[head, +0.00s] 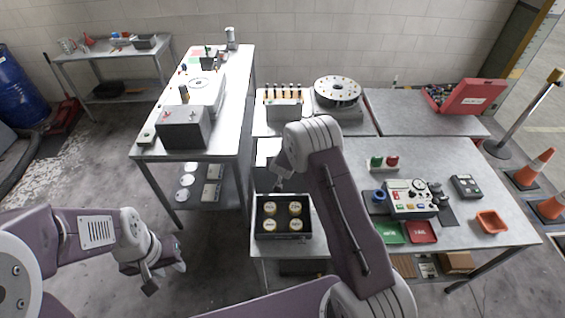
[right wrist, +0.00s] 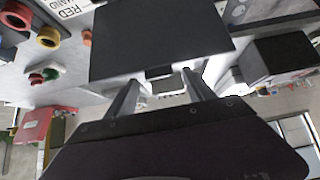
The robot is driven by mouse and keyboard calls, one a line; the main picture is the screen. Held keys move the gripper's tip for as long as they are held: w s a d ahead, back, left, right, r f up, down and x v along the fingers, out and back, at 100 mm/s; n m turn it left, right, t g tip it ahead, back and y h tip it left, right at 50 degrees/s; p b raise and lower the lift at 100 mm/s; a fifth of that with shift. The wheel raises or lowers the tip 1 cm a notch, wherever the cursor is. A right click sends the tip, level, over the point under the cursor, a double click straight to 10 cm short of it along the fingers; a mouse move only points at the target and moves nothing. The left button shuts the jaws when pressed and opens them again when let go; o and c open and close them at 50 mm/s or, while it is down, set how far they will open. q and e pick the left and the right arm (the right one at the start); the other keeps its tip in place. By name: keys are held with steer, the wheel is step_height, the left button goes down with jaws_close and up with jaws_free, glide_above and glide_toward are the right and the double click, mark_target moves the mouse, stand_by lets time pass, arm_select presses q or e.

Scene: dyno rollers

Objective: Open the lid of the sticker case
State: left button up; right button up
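The sticker case (head: 284,236) is a black, shallow square box on the near edge of the middle table. Several round, cream-gold stickers show in it from above. My right gripper (head: 277,184) is just above its far edge, partly hidden by my own arm. In the right wrist view, a flat black panel (right wrist: 160,38), likely part of the case, lies close in front of my right gripper (right wrist: 163,84). Its fingers are apart, with a small tab on the panel's edge between them; contact is unclear. My left gripper (head: 150,286) hangs low at the left, away from the tables, apparently empty.
A control box (head: 409,200) with coloured buttons, green and red trays (head: 422,232) and an orange bin (head: 491,222) stand on the right table. A round dial drum (head: 338,92) stands behind. A dark box (head: 184,128) is on the left table. Floor between left table and me is clear.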

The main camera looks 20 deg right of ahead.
steer(key=b+v, duration=0.1)
steer(key=v, duration=0.8)
